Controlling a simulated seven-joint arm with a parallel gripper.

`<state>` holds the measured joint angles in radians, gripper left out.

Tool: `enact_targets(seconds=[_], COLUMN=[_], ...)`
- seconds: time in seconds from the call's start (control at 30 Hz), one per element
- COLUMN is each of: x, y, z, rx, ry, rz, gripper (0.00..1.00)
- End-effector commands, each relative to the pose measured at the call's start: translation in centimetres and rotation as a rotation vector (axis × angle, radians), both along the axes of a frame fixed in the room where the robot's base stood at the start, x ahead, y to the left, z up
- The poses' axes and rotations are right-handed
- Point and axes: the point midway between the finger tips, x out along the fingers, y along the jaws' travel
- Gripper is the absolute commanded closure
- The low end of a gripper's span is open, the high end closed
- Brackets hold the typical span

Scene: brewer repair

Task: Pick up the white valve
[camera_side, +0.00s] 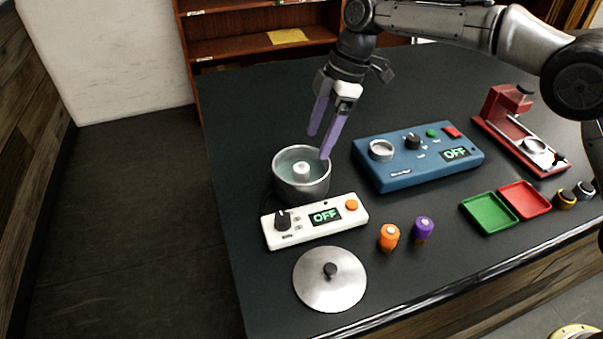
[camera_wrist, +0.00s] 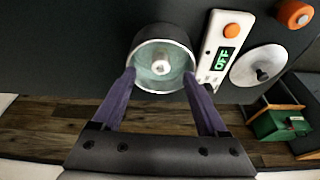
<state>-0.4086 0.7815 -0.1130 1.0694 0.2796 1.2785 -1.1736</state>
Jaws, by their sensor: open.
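The white valve (camera_side: 301,171) stands upright in the middle of a round metal pot (camera_side: 284,191). In the wrist view the valve (camera_wrist: 160,66) shows at the centre of the pot (camera_wrist: 146,37), with greenish liquid or floor around it. My gripper (camera_side: 319,144) is open and empty, with purple fingers pointing down above the pot's back right side. In the wrist view my gripper (camera_wrist: 158,78) has its two fingertips apart at the left and right of the pot's near rim. The fingers do not touch the valve.
A white control box (camera_side: 300,229) reading OFF sits in front of the pot, with a metal lid (camera_side: 325,292) nearer. A blue control box (camera_side: 400,176) is at the right. Orange (camera_side: 389,236) and purple (camera_side: 423,229) knobs, plus green (camera_side: 489,212) and red (camera_side: 525,199) trays, lie along the front.

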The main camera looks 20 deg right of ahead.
Motion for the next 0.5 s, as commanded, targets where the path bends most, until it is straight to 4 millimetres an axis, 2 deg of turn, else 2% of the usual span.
enact_targets(seconds=[0.1, 0.33, 0.5], x=[0.0, 0.0, -0.2], y=[0.5, 1.2, 2.7], z=[-1.6, -2.9, -4.9], rx=[-0.001, 0.0, -0.001], ry=[0.002, 0.002, 0.002], rz=[0.001, 0.001, 0.002], gripper=[0.24, 0.24, 0.24])
